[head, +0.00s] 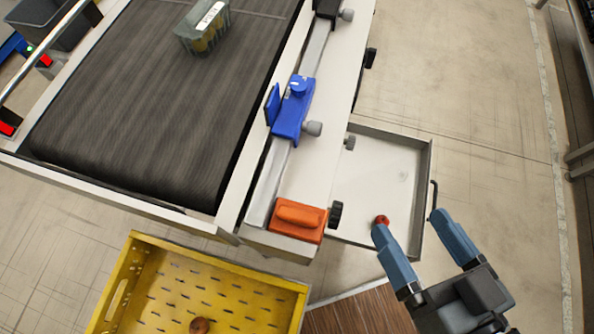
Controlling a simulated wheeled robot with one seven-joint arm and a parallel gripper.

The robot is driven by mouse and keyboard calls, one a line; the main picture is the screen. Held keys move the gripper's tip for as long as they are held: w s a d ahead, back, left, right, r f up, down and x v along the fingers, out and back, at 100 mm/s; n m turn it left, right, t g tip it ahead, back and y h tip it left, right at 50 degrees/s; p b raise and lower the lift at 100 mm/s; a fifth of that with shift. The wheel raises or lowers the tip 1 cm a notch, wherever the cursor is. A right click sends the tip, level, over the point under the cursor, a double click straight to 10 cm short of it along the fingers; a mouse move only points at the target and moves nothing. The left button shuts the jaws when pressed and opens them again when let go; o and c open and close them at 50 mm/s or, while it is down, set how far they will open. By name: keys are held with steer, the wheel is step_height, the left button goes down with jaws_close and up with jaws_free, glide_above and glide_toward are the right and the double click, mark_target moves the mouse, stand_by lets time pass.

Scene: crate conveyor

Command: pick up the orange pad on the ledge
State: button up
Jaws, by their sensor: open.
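The orange pad (298,219) lies on the near end of the pale ledge (318,160) that runs along the conveyor's right side. It has a raised orange grip on top. My gripper (405,222) is to the right of the pad, over the grey tray, with its two blue fingers spread apart. Nothing is between the fingers, and they are clear of the pad. A small red round thing (382,220) shows just beyond the left fingertip; I cannot tell whether they touch.
A blue clamp-like fixture (291,112) with knobs sits on the rail beyond the pad. The grey tray (428,165) adjoins the ledge. A yellow crate (215,262) stands below the conveyor's end. A clear punnet (203,30) rides on the dark belt (150,100).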

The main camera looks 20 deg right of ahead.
steer(key=w+a+r+m+y, duration=0.1)
steer(key=w+a+r+y, duration=0.25)
steer(key=w+a, duration=0.45)
steer(key=w+a+r+m+y, duration=0.1)
steer(key=w+a+r+y, duration=0.2)
steer(key=w+a+r, duration=0.35)
steer(key=a+r+n+g+y, duration=0.4)
steer(key=a, duration=0.4)
steer(key=a+r+n+g+y, duration=0.4)
steer(key=a+r+n+y, duration=0.1)
steer(key=a, duration=0.4)
steer(key=n+g+h, duration=0.7)
steer(key=h, duration=0.9)
glide_above(290, 212)
steer(key=f, duration=1.6)
steer(key=shift+s+a+f+b, duration=0.2)
steer(key=shift+a+f+b, duration=0.05)
steer(key=shift+f+b, duration=0.15)
steer(key=shift+d+f, duration=0.15)
steer(key=shift+d, duration=0.15)
steer(key=shift+d+f, duration=0.1)
steer(key=shift+f, duration=0.25)
steer(key=shift+w+f, duration=0.15)
steer(key=shift+f, duration=3.35)
